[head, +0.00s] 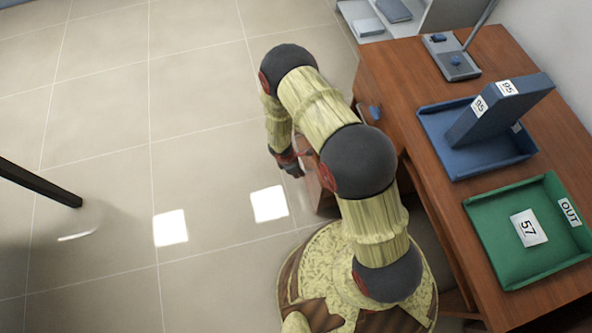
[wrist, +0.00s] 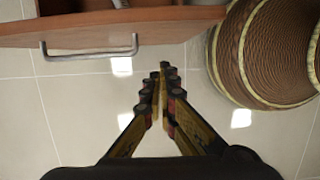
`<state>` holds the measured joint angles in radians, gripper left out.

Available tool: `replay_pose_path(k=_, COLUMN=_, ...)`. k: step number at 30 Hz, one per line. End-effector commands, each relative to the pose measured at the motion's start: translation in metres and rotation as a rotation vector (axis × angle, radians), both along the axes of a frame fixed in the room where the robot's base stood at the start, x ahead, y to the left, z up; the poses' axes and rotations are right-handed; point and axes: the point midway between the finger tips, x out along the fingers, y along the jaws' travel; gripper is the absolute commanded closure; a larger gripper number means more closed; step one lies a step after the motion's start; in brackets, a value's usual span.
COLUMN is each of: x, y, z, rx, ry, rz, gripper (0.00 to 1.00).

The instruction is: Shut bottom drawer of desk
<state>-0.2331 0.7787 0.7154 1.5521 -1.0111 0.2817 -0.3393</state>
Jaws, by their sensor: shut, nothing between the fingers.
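The wooden desk (head: 455,165) stands at the right in the head view. A low reddish-brown drawer (head: 318,188) sticks out from its side toward the floor, mostly hidden by my arm. In the wrist view the drawer front (wrist: 180,24) crosses the top left, with a grey metal bar handle (wrist: 92,53) on it and part of the open inside showing behind. My gripper (wrist: 161,72) is shut and empty, its fingertips just below the drawer front and right of the handle, apart from the handle. In the head view my gripper (head: 296,168) is beside the drawer, partly hidden.
On the desk are a blue tray (head: 470,162) holding a blue box (head: 500,108), a green tray (head: 495,255) and a lamp base (head: 452,62). A white shelf unit (head: 432,18) stands behind. A dark pole (head: 40,183) is at left. The tiled floor between is clear.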

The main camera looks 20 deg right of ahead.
Motion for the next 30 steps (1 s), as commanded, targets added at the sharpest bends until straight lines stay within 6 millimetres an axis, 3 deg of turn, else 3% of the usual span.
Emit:
replay_pose_path(k=2, x=-0.001, y=-0.004, z=-0.018, rx=0.0, ry=0.002, rz=0.0, gripper=1.0)
replay_pose_path(k=10, x=0.0, y=-0.038, z=-0.013, rx=0.0, ry=0.0, rz=-0.003, gripper=1.0)
replay_pose_path(k=30, x=0.0, y=-0.053, z=-0.013, rx=-0.001, ry=0.0, rz=-0.003, gripper=1.0)
